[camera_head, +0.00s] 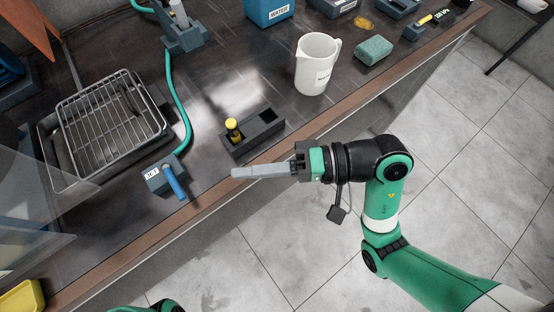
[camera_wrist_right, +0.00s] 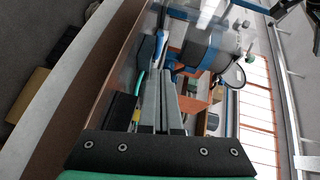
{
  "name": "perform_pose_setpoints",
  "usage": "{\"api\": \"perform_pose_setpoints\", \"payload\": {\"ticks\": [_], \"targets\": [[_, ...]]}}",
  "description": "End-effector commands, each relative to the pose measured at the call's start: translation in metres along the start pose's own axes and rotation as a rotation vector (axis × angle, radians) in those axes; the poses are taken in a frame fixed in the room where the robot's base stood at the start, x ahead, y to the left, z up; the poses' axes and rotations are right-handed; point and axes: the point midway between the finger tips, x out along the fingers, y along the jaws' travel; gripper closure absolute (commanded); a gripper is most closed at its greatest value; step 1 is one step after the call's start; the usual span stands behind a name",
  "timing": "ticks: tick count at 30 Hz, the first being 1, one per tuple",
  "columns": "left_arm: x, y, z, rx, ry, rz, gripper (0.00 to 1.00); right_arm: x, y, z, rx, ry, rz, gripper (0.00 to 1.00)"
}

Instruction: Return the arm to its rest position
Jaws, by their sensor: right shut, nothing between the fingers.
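My right gripper (camera_head: 236,173) is at the front edge of the dark bench in the head view, with its fingers pointing left. Its fingers are together and hold nothing; they also show in the right wrist view (camera_wrist_right: 160,75). My right arm reaches in from the lower right over the tiled floor. The gripper is just in front of a dark holder (camera_head: 254,140) with a yellow-capped vial (camera_head: 233,128) in it. A blue-handled tool (camera_head: 174,184) on a block marked JET (camera_head: 160,172) lies to the left of the fingertips. My left gripper is not in view.
A wire rack (camera_head: 110,110) over a tray fills the left of the bench. A green hose (camera_head: 178,90) runs behind the block. A white jug (camera_head: 316,64), a green sponge (camera_head: 374,51) and a blue WATER container (camera_head: 268,8) stand farther back. The tiled floor (camera_head: 450,150) is clear.

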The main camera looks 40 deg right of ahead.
Motion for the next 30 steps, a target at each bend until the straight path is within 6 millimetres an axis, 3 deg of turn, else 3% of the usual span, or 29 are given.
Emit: {"api": "perform_pose_setpoints", "payload": {"ticks": [3, 7, 22, 23, 26, 29, 30], "targets": [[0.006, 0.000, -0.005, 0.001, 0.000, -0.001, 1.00, -0.025, -0.003, 0.004, 0.000, 0.005, 0.001, 1.00], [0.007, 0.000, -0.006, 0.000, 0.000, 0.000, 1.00, -0.039, -0.002, 0.007, 0.000, 0.003, 0.000, 1.00], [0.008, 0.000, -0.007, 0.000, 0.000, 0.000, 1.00, -0.042, -0.007, 0.009, 0.006, -0.001, -0.016, 1.00], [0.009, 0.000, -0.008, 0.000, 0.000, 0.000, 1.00, -0.042, -0.013, 0.009, 0.014, -0.003, -0.033, 1.00], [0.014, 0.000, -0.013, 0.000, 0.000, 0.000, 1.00, -0.042, -0.056, 0.008, 0.072, -0.021, -0.159, 1.00], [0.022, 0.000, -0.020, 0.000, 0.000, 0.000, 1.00, -0.051, -0.129, 0.011, 0.207, -0.092, -0.384, 1.00], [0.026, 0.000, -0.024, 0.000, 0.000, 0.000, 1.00, -0.060, -0.164, 0.013, 0.281, -0.145, -0.491, 1.00]]}}
